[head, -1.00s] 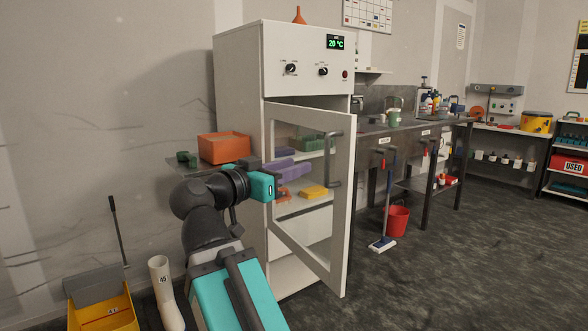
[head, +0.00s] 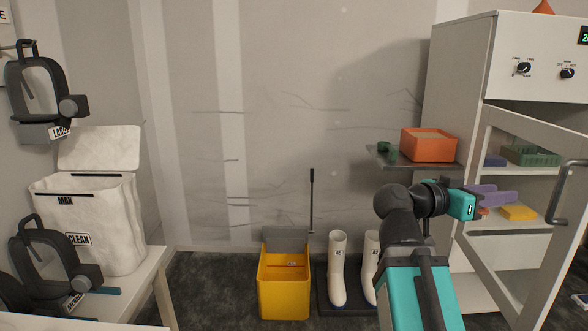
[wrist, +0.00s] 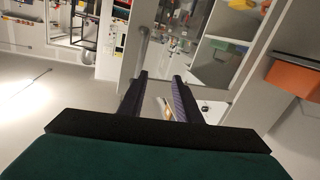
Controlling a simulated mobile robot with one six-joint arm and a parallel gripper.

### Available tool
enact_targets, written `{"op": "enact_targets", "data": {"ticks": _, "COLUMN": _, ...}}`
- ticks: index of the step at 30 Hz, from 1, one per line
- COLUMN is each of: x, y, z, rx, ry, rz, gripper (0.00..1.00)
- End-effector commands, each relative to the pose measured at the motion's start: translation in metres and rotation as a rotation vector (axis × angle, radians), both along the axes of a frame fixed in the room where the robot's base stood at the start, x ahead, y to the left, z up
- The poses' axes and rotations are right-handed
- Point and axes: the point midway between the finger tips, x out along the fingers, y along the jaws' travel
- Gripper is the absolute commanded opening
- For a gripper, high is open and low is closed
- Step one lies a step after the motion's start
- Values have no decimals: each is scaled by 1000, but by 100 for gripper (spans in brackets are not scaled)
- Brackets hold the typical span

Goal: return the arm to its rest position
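My gripper (head: 515,197) is held out in front of the open white cabinet (head: 455,75), between its shelves and the swung-out door (head: 520,240). Its two purple fingers stand apart with nothing between them in the wrist view (wrist: 160,80). My arm is stretched forward and bent at the wrist, not folded. Whether the fingers touch anything inside the cabinet cannot be told from the head view.
An orange box (head: 430,146) stands on a side shelf (head: 385,163) left of the cabinet. A white bag (head: 105,215) and dark masks (head: 55,262) are at the left.

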Motion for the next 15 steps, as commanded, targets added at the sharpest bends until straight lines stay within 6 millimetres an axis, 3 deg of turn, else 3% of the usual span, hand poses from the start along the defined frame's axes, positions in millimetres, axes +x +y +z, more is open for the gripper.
{"op": "enact_targets", "data": {"ticks": 5, "x": 20, "y": 2, "z": -20, "rx": 13, "ry": 80, "rz": 9, "gripper": 31}}
{"op": "enact_targets", "data": {"ticks": 15, "x": 50, "y": 9, "z": -82, "rx": 73, "ry": 224, "rz": 42, "gripper": 31}}
